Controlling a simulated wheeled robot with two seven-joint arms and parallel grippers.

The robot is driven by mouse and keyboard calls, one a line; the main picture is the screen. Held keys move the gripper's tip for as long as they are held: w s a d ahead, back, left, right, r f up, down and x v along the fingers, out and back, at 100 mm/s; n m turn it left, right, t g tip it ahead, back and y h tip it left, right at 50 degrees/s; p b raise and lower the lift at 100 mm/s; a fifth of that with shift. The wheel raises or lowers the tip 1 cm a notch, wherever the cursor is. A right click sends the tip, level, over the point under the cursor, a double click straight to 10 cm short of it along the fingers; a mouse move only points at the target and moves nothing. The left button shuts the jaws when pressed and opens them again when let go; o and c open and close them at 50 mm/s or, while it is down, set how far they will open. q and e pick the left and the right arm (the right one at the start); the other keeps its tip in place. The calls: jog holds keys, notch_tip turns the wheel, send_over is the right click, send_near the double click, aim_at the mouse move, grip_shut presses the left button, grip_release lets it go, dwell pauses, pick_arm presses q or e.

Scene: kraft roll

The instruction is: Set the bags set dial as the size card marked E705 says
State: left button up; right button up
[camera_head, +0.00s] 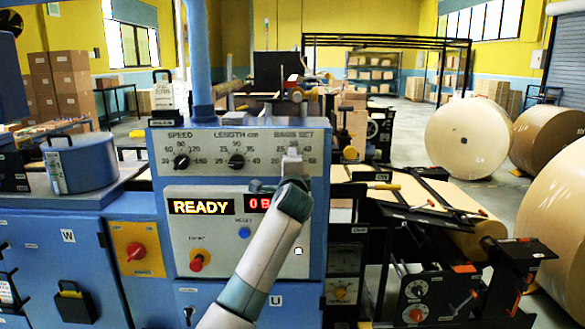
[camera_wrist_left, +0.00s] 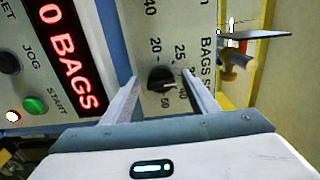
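The bags set dial, a small black knob (camera_wrist_left: 160,78), is on the grey panel in the left wrist view. Numbers ring it; its pale pointer mark looks turned to the lower right, but the exact value is unclear. My left gripper (camera_wrist_left: 162,78) is open, with one finger on either side of the knob and gaps visible. In the head view my left gripper (camera_head: 291,158) covers this dial below the BAGS SET label. A white card (camera_head: 164,94) stands on the machine's top left; its text is too small to read, and I cannot make out E705. My right gripper is not in view.
The speed dial (camera_head: 181,162) and length dial (camera_head: 236,161) are left of my gripper. Below, the READY display (camera_head: 201,206), blue button (camera_head: 244,232) and red knob (camera_head: 197,262) share the panel.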

pick_arm(q)
jog(key=shift+s, duration=0.15)
jog(key=s+b, duration=0.6)
jog(key=s, duration=1.1)
jog(key=shift+f, duration=0.1)
